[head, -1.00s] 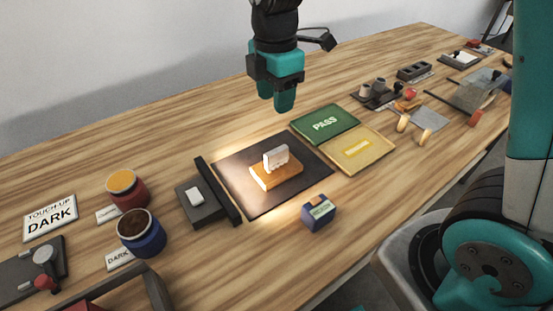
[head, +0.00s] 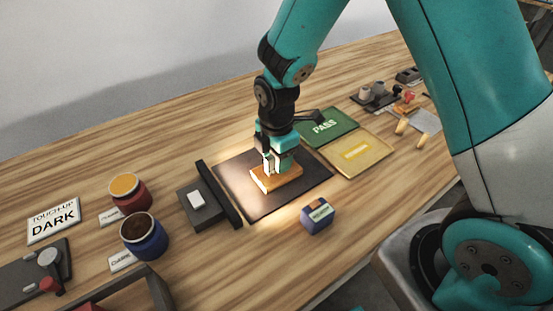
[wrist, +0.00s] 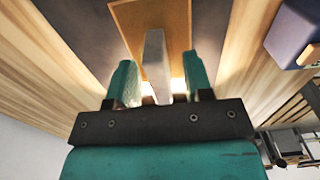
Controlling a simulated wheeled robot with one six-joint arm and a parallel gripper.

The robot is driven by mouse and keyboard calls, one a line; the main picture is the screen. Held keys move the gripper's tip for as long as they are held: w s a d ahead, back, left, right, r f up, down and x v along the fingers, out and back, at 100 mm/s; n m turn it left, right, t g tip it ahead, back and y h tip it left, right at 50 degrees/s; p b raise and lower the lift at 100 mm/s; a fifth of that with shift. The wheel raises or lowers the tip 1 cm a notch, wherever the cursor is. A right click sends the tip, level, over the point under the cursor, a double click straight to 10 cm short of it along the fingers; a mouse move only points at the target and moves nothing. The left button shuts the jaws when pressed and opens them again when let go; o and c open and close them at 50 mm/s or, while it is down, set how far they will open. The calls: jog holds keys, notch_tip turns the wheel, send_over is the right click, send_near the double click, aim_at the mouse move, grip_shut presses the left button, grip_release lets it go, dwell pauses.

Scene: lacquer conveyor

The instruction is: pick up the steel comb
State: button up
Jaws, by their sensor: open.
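The steel comb (wrist: 156,62) stands upright on an orange-brown block (head: 288,184) that lies on a dark mat (head: 313,176). In the wrist view the block (wrist: 128,14) shows behind the comb. My gripper (wrist: 160,80) is open, with one teal finger on each side of the comb and a visible gap on both sides. In the head view my gripper (head: 276,166) is down at the block and hides most of the comb. The comb's lower edge is hard to make out.
A green PASS tray (head: 326,127) and a yellow tray (head: 357,152) lie right of the mat. A dark blue box (head: 317,216) stands in front. A dark bar and switch box (head: 199,208) stand left, with red (head: 129,193) and blue (head: 144,237) pots beyond.

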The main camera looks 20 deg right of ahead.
jog(key=shift+f, duration=0.8)
grip_shut()
jog(key=shift+r, duration=0.1)
